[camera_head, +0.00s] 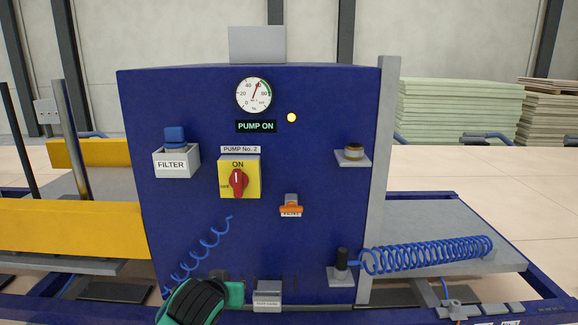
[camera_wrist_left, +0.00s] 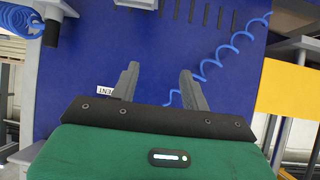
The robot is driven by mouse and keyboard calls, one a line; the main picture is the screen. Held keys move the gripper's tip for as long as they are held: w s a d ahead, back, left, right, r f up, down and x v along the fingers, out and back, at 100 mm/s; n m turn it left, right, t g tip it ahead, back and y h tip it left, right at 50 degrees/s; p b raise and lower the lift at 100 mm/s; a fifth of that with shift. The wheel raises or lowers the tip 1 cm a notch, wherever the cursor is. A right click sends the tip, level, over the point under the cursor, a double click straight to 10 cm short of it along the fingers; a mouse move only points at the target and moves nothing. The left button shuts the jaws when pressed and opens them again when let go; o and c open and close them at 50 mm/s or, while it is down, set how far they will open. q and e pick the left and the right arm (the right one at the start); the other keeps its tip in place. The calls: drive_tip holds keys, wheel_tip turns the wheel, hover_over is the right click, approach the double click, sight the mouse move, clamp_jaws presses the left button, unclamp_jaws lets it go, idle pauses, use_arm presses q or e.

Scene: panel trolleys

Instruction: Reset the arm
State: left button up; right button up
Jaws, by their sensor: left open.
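My left gripper (camera_head: 218,280) is low in the head view, in front of the lower left of a blue pump panel (camera_head: 330,120). In the left wrist view, the left gripper (camera_wrist_left: 159,70) has its two grey fingers apart with nothing between them. That view shows the panel (camera_wrist_left: 225,30) upside down behind the fingers. My right gripper is not in view.
The panel carries a gauge (camera_head: 254,95), a red knob (camera_head: 237,183) at ON, an orange vent handle (camera_head: 291,208), and a filter holder (camera_head: 176,161). A blue coiled hose (camera_head: 425,255) lies on a grey shelf at right. A yellow beam (camera_head: 70,227) stands left.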

use_arm(q)
drive_tip(key=s+a+f+g, duration=0.3)
drive_tip(key=s+f+g, duration=0.1)
drive_tip(key=s+f, duration=1.2)
drive_tip(key=s+a+f+m+g, duration=0.1)
drive_tip(key=s+a+f+g, duration=0.15)
drive_tip(key=s, duration=0.75)
drive_tip(key=s+a+f+g, duration=0.1)
drive_tip(key=s+a+f, duration=0.25)
drive_tip(key=s, duration=0.75)
wheel_tip(320, 180, down, 39)
drive_tip(key=g+b, duration=0.2)
drive_tip(key=b, duration=0.5)
drive_tip(key=s+a+f+b, duration=0.1)
drive_tip(key=s+f+b, duration=0.1)
drive_tip(key=s+f, duration=0.7)
drive_tip(key=s+a+f+y+b, duration=0.1)
drive_tip(key=s+f+b, duration=0.2)
drive_tip(key=s+f, duration=0.7)
wheel_tip(320, 180, down, 4)
drive_tip(key=shift+s+a+f+m+g, duration=0.2)
drive_tip(key=shift+s+a+m+g, duration=0.05)
drive_tip(key=shift+a+m+g, duration=0.15)
